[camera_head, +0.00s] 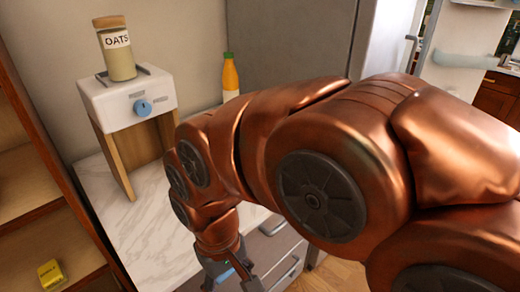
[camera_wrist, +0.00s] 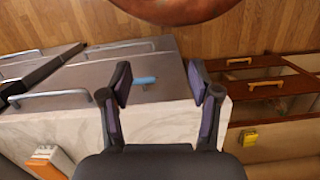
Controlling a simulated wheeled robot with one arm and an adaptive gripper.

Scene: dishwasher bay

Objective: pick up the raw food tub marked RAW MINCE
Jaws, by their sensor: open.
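I cannot make out a tub marked RAW MINCE in either view. My gripper (camera_wrist: 160,84) is open and empty in the wrist view, its two dark fingers spread over the front edge of the marble counter (camera_wrist: 70,128). A small blue piece (camera_wrist: 146,80) shows between the fingers, by the drawer fronts; I cannot tell what it belongs to. In the head view my gripper (camera_head: 234,279) is low in the picture at the counter's front edge, and my copper arm hides much of the counter behind it.
A jar marked OATS (camera_head: 117,52) stands on a white dispenser with a blue knob (camera_head: 142,107). An orange bottle (camera_head: 230,76) stands at the back. A yellow box (camera_head: 51,273) is on the wooden shelf at left. Drawers with bar handles (camera_head: 289,271) are below the counter.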

